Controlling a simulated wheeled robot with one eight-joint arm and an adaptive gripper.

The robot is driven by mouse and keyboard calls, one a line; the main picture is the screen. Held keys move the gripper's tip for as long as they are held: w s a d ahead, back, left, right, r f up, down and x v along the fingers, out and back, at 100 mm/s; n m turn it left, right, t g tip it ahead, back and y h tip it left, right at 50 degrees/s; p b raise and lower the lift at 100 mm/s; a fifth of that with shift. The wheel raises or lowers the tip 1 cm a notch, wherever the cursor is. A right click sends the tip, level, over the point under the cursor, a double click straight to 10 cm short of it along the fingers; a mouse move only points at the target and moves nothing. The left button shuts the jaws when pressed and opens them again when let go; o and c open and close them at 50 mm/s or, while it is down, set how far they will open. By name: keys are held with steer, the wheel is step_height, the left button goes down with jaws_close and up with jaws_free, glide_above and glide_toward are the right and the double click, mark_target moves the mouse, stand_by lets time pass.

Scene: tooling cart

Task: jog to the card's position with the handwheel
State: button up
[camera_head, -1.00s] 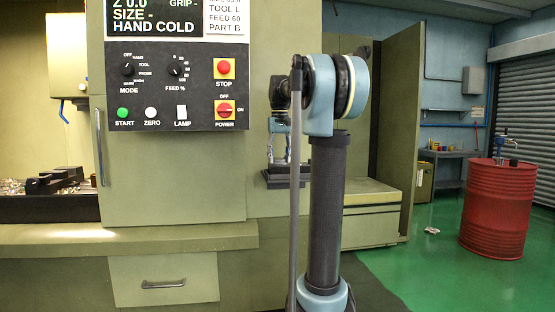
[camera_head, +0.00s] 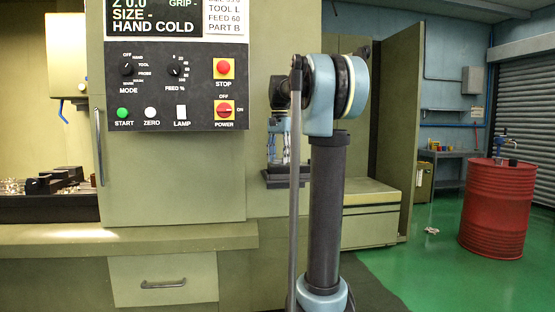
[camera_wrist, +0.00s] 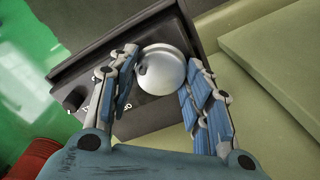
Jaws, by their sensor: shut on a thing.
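The handwheel (camera_wrist: 160,70), a silver round knob with a dark spot, sits on a black box (camera_wrist: 140,118) in the wrist view. My gripper (camera_wrist: 161,60) is shut on it, with blue-padded fingers on either side. In the head view my gripper (camera_head: 278,150) is partly hidden behind my arm, above the black box (camera_head: 274,182). The white card (camera_head: 226,20) reads TOOL L, FEED 60, PART B; its top line is cut off. The black display (camera_head: 153,18) beside it reads Z 0.0, SIZE -, HAND COLD, GRIP -.
The panel below has a MODE knob (camera_head: 127,69), a FEED knob (camera_head: 176,69), a red STOP button (camera_head: 225,67) and a POWER switch (camera_head: 225,109). A red drum (camera_head: 495,210) stands at the right on green floor. A small black knob (camera_wrist: 73,101) is on the box's left.

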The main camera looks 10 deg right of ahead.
mark_target(279, 159)
stand_by(0.5)
steer(key=o, duration=1.1)
step_height(279, 159, up, 12)
steer(key=shift+f, duration=0.1)
